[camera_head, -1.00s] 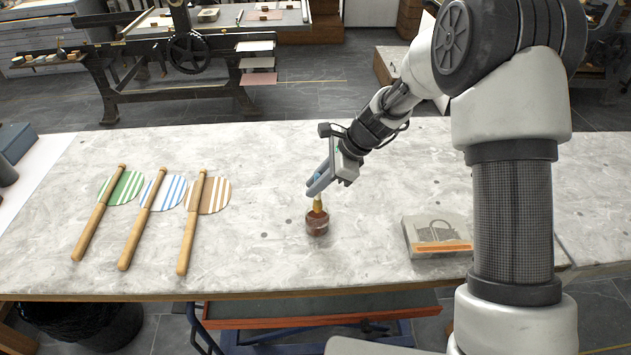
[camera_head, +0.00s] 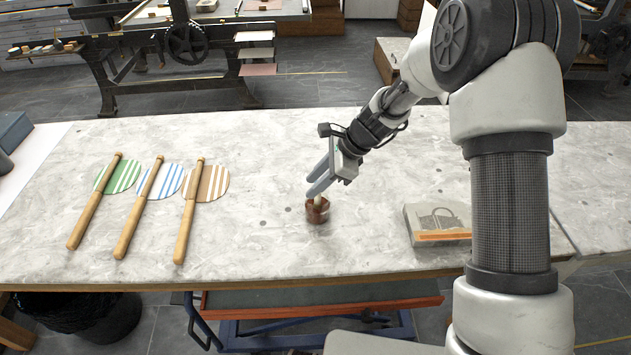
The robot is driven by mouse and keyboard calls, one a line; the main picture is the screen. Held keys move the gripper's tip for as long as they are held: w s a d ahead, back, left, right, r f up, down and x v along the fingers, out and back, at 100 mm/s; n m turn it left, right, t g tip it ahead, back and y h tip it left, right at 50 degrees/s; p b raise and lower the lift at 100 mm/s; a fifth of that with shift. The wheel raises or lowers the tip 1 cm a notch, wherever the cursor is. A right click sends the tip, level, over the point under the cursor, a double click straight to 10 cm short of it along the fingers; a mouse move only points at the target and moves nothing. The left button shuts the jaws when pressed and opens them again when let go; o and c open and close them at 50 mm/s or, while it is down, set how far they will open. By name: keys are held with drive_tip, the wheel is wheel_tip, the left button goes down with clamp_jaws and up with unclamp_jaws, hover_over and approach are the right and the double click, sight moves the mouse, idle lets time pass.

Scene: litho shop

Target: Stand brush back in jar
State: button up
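The small reddish-brown jar (camera_head: 318,215) stands on the pale stone-topped table, near the middle. A short pale piece, which looks like part of the brush (camera_head: 317,202), shows at the jar's mouth. The rest of the brush is hidden, and I cannot tell how it stands inside. My gripper (camera_head: 313,182) points down and left just above the jar. Its two fingers are spread with a gap between them, and I see nothing held there.
Three wooden-handled paddles with green (camera_head: 121,177), blue (camera_head: 164,182) and brown (camera_head: 211,183) striped discs lie at left. A grey stone block (camera_head: 437,222) with a bag drawing and orange strip lies right of the jar. The table around the jar is clear.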

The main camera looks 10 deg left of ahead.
drive_tip(key=shift+o, duration=0.4)
drive_tip(key=p+v, duration=0.1)
drive_tip(key=v, duration=1.6)
drive_tip(key=shift+r, duration=0.25)
drive_tip(key=shift+w+d, duration=0.1)
